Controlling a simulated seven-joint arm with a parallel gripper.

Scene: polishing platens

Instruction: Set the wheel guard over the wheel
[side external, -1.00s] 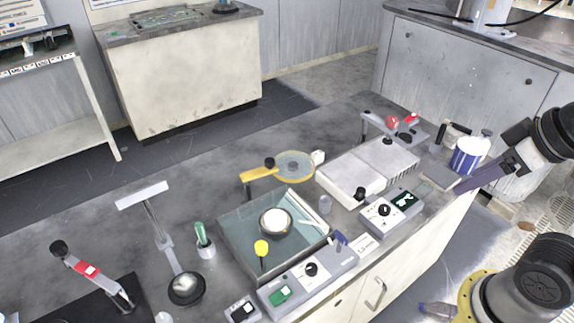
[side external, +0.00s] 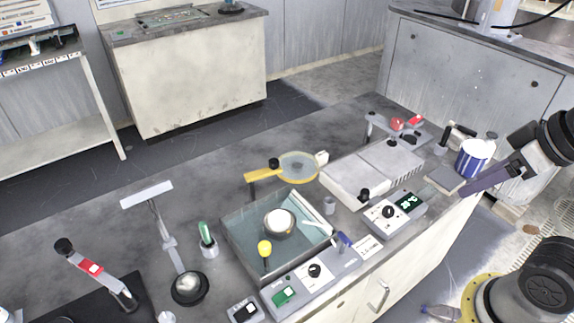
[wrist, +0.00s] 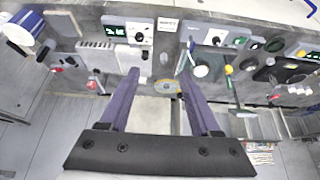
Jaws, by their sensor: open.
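A yellow ring with a clear round pane (side external: 299,167), which looks like the wheel guard, stands raised on the bench on a yellow arm. Part of it shows between my fingers in the wrist view (wrist: 163,88). A pale round disc (side external: 279,222) in a dark ring, possibly the wheel, sits in a clear-walled square basin (side external: 243,247), uncovered. My gripper (wrist: 160,72) is open and empty, its two purple fingers wide apart. In the side view it shows at the right (side external: 466,189), over the bench's right end, well away from the ring and basin; one finger is hidden there.
A yellow-knobbed post (side external: 265,249) stands at the basin's front. Control boxes (side external: 313,271) line the front edge. A white box (side external: 372,170), a blue tub (side external: 472,158) and a red-knobbed stand (side external: 397,124) are to the right. A T-topped stand (side external: 168,242) stands left.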

